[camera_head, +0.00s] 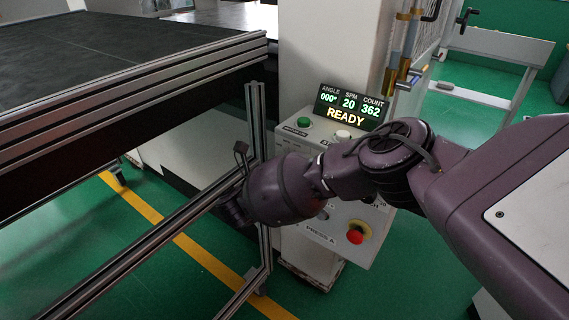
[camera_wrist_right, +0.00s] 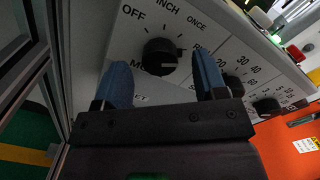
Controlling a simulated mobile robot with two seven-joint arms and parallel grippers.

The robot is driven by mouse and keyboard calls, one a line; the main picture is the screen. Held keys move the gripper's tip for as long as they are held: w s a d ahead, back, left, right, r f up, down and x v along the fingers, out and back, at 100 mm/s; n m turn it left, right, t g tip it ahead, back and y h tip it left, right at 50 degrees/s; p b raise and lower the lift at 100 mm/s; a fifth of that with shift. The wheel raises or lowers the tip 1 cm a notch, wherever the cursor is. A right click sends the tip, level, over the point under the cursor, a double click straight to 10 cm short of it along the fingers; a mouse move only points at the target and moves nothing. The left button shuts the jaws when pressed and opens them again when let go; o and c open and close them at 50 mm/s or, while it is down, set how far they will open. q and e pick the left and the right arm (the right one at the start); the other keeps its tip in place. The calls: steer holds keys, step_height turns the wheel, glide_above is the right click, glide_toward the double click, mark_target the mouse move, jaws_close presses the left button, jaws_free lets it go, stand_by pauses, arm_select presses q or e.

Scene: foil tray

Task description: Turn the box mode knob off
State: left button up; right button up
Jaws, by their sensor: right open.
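The black mode knob (camera_wrist_right: 160,57) is on the grey panel of the control box in the right wrist view. OFF is printed to its upper left, INCH above it and ONCE to its upper right. I cannot tell which mark its pointer faces. My right gripper (camera_wrist_right: 159,68) is open, with its two blue fingers on either side of the knob in the picture and a gap at each side. I cannot tell how deep they reach. In the head view the control box (camera_head: 315,235) is partly covered by my right arm, which hides the knob. My left gripper is not in view.
Two more black knobs (camera_wrist_right: 267,107) with number scales sit to the right on the panel. A lit display (camera_head: 350,108) reads READY. A red stop button (camera_head: 356,234) is low on the box. A metal frame post (camera_head: 255,120) stands close to the left of the box.

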steer(key=shift+x, duration=0.9)
steer(key=c, duration=0.9)
steer(key=shift+n, duration=0.3)
steer(key=n, duration=1.1)
steer(key=n+g, duration=0.1)
steer(key=n, duration=1)
steer(key=shift+a+f+n+h, duration=0.2)
steer(key=shift+n+h, duration=0.1)
steer(key=shift+n, duration=0.1)
steer(key=shift+d, duration=0.1)
